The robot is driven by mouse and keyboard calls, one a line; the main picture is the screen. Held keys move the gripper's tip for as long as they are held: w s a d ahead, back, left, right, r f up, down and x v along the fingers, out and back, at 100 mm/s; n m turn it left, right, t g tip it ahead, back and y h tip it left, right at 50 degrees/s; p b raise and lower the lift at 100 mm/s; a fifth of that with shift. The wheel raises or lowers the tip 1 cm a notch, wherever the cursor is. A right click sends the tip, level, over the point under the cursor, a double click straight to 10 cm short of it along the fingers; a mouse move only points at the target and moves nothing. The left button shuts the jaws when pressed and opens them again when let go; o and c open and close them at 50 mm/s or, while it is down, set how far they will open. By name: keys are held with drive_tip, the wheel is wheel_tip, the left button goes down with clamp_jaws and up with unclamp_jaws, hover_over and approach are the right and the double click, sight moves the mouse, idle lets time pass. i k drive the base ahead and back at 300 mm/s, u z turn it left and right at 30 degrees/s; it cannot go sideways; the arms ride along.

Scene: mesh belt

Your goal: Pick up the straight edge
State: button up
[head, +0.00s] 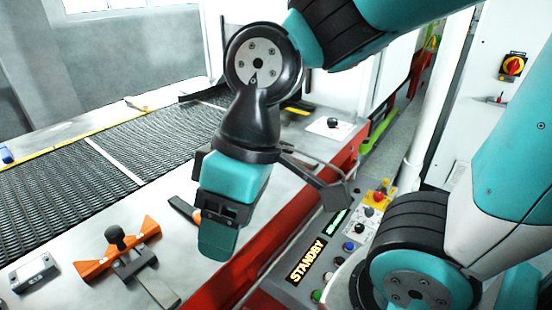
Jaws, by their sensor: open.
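I cannot tell for sure which thing is the straight edge. The likeliest is an orange bar (95,268) with a black knob, at the lower left on the metal ledge beside the belt. A flat metal piece (160,290) lies crosswise by it, and a dark clamp-like part sits over the two. My gripper (232,222) hangs from the arm in the middle of the view, to the right of the orange bar and apart from it. It points down and is open, with nothing seen in it. Its fingertips are partly hidden by its own housing.
A dark bar (183,209) lies on the ledge, partly behind my gripper. A small grey block (35,273) sits at far left. The mesh belt (50,195) runs behind. A red frame (232,285) and a control panel (292,286) reading STANDBY stand at the right.

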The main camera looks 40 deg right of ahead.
sight(302, 160)
drive_tip(key=u, duration=2.4)
drive_tip(key=k, duration=1.3)
drive_tip(key=z, duration=2)
drive_tip(key=i, duration=0.5)
